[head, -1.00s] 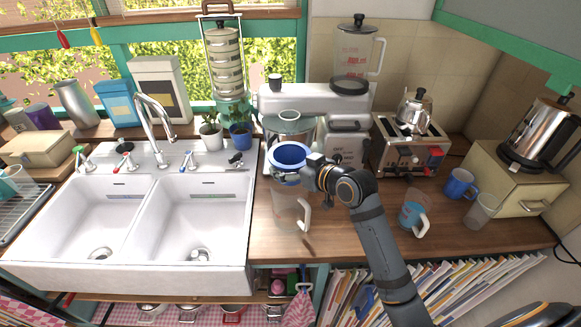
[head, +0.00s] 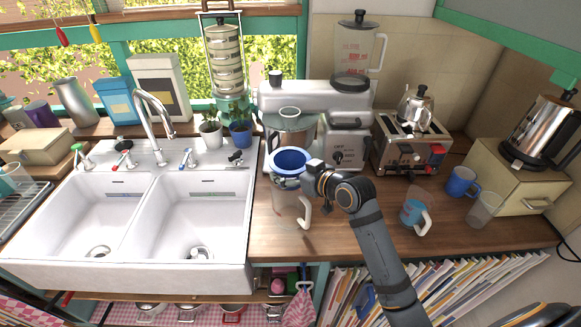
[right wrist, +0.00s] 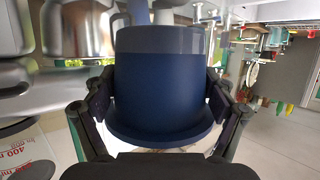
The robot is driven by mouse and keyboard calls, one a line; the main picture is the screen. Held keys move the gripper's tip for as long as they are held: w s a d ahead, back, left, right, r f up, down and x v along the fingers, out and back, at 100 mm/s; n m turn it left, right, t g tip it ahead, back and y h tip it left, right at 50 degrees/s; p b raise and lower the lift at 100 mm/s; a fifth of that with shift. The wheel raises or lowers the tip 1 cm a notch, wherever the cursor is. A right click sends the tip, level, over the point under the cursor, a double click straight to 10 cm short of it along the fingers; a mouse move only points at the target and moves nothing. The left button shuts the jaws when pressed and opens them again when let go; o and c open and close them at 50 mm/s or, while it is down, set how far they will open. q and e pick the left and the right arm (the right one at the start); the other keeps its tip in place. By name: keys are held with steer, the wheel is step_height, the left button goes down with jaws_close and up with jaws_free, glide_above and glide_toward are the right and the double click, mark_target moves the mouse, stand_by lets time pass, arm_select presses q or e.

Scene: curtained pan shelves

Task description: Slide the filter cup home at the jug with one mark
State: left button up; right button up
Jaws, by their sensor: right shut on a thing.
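The cup is upright over a clear jug (head: 287,206) with a pale handle on the right. Its lower part overlaps the jug's mouth; I cannot tell whether it is seated or touching. No mark on this jug can be made out. In the right wrist view the cup (right wrist: 160,85) fills the middle between my fingers. A second clear jug (head: 416,214), with a blue part inside, stands farther right. My left gripper is out of view.
A steel mixer (head: 310,100) stands close behind the jug, with a toaster (head: 408,150) to its right. A double sink (head: 160,215) lies left. A blue mug (head: 461,182) and a clear cup (head: 484,209) stand right. The counter front is mostly clear.

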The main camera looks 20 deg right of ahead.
steer(key=shift+f, duration=0.1)
steer(key=o, duration=1.2)
steer(key=shift+s+d, duration=0.15)
steer(key=shift+s, duration=0.05)
steer(key=shift+v, duration=3.5)
